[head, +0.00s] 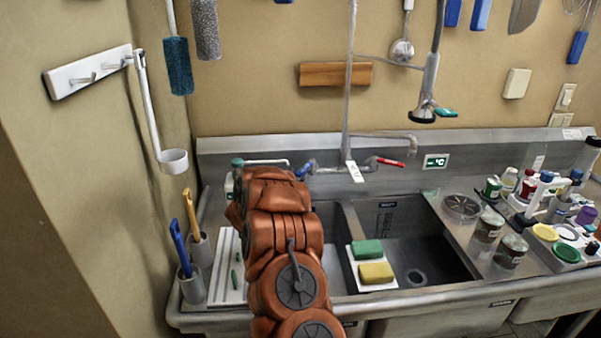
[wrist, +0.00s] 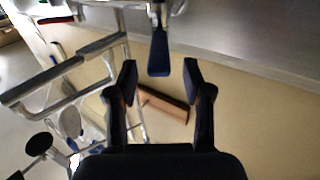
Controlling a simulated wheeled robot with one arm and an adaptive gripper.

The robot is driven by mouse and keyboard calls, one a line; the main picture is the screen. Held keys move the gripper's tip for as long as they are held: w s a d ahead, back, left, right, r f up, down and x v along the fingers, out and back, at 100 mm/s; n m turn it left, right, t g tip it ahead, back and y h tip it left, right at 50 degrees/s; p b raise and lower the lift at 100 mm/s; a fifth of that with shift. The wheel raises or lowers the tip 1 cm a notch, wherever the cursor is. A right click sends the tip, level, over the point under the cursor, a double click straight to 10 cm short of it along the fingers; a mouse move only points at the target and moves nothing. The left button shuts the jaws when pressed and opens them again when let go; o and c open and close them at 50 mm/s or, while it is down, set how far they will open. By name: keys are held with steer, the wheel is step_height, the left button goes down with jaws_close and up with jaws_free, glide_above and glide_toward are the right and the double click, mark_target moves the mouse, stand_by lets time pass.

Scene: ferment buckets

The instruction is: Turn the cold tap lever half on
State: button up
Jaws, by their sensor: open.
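The cold tap lever (head: 304,169) is blue and sits at the left end of the wall-mounted tap (head: 345,166), just right of my arm in the head view. In the wrist view the blue lever (wrist: 159,53) points down the picture, its tip near the gap between my fingertips. My gripper (wrist: 160,76) is open with empty jaws, one finger either side of the lever's line; I cannot tell how near they are in depth. My arm hides the gripper in the head view. The red lever (head: 391,162) is at the tap's right end.
The spout and spray pipes (wrist: 70,75) rise close beside my gripper. A wooden block (head: 335,74) is on the wall above. The sink's right basin (head: 415,250) is open; a white board (head: 360,279) holds two sponges. Jars and bottles crowd the right counter.

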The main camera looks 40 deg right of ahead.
steer(key=v, duration=0.8)
steer(key=shift+r, duration=0.1)
stand_by(0.3)
